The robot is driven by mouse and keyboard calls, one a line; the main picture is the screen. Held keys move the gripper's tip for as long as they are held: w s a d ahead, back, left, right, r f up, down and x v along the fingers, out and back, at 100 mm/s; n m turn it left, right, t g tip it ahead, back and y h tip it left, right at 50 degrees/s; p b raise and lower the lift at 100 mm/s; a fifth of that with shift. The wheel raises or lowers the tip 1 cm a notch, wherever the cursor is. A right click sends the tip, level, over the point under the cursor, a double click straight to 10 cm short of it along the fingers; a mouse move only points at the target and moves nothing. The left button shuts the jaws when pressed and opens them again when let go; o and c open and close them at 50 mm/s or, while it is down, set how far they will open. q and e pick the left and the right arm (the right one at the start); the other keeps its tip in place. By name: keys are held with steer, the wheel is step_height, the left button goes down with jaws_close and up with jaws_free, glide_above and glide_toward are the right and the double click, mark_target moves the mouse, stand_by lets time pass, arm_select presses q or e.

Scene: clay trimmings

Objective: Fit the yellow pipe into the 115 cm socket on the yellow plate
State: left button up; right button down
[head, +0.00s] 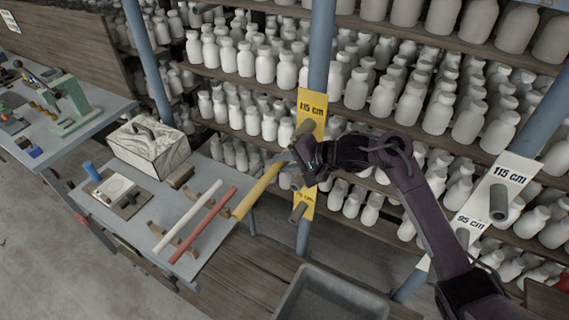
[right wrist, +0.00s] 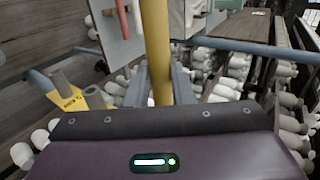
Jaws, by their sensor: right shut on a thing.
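The yellow pipe (head: 256,192) is held at its upper right end by my right gripper (head: 283,161). The pipe slants down to the left, above the right edge of the small table. In the right wrist view the pipe (right wrist: 157,45) runs between the two grey fingers (right wrist: 160,85). The yellow plate (head: 312,104) is on a blue post, with "115 cm" at its top. My gripper and wrist cover its middle. The 115 cm socket (head: 306,129) shows partly just above my wrist; a lower grey socket (head: 299,211) shows below. The pipe is apart from both. My left gripper is out of view.
A white pipe (head: 188,215) and a red pipe (head: 203,225) lie on holders on the small table (head: 222,244). A white plate (head: 502,176) with sockets is on the right post. Shelves of white bottles stand behind. A grey bin (head: 330,292) is below.

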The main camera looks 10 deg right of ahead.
steer(key=shift+w+d, duration=0.9)
steer(key=shift+w, duration=0.3)
steer(key=c, duration=1.2)
jaws_free()
steer(key=shift+s, duration=0.1)
steer(key=b+v, duration=0.2)
steer(key=v, duration=0.5)
steer(key=shift+s+d+r, duration=0.2)
steer(key=shift+d+r, duration=0.05)
